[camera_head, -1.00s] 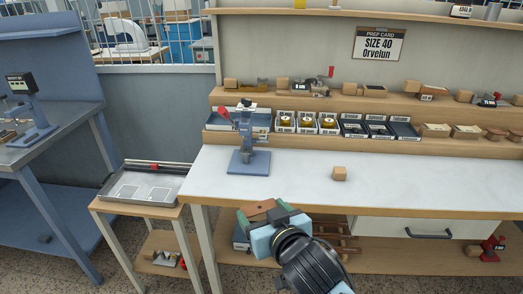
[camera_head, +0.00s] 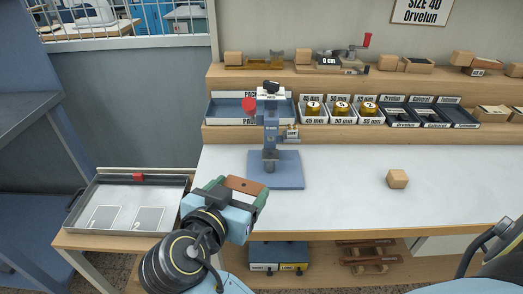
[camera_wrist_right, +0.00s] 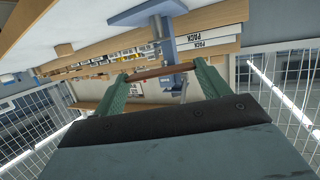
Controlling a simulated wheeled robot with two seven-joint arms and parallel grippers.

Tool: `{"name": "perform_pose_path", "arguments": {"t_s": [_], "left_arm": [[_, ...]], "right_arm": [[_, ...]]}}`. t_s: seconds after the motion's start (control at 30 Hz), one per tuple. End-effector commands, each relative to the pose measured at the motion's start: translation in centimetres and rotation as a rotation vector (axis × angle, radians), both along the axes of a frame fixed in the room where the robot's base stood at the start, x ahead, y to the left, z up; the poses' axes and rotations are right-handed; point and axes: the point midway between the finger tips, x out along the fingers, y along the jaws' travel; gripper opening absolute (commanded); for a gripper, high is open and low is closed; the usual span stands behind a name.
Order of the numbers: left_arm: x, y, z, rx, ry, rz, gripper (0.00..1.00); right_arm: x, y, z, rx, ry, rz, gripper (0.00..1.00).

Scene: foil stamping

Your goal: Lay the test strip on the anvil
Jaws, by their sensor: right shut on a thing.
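The blue stamping press (camera_head: 270,132) with a red knob stands on the white bench, on a flat blue base (camera_head: 290,178). Its anvil, low under the press head, is too small to make out clearly. My right gripper (camera_head: 237,190) is in front of the base and to its left, near the bench's front edge. Its green fingers are shut on the brown test strip (camera_head: 245,185). In the right wrist view the strip (camera_wrist_right: 150,73) spans between the two fingertips, with the blue press (camera_wrist_right: 167,45) beyond it. The strip is apart from the press. My left gripper is not in view.
A wooden block (camera_head: 397,179) lies on the bench right of the press. Trays and gold rolls (camera_head: 341,107) line the shelf behind. A metal tray (camera_head: 90,190) stands on a low side table at left. The bench between press and block is clear.

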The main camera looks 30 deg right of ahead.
Motion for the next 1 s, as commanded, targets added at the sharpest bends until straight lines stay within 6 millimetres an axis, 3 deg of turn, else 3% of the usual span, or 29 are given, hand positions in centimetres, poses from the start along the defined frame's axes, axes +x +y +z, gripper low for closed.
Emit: {"name": "perform_pose_path", "arguments": {"t_s": [0.2, 0.5, 0.73, 1.0], "left_arm": [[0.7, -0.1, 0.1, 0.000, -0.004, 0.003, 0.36], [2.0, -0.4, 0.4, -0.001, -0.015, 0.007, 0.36], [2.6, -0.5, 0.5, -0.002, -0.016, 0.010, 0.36], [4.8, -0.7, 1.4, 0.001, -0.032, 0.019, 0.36]], "right_arm": [[3.7, -4.9, 0.2, -0.006, -0.005, -0.002, 0.54], [8.3, -10.8, 0.1, -0.005, -0.004, 0.000, 0.54], [9.5, -12.3, -0.2, -0.001, 0.000, 0.001, 0.54], [9.5, -12.3, -3.3, -0.002, 0.003, 0.003, 0.54]]}}
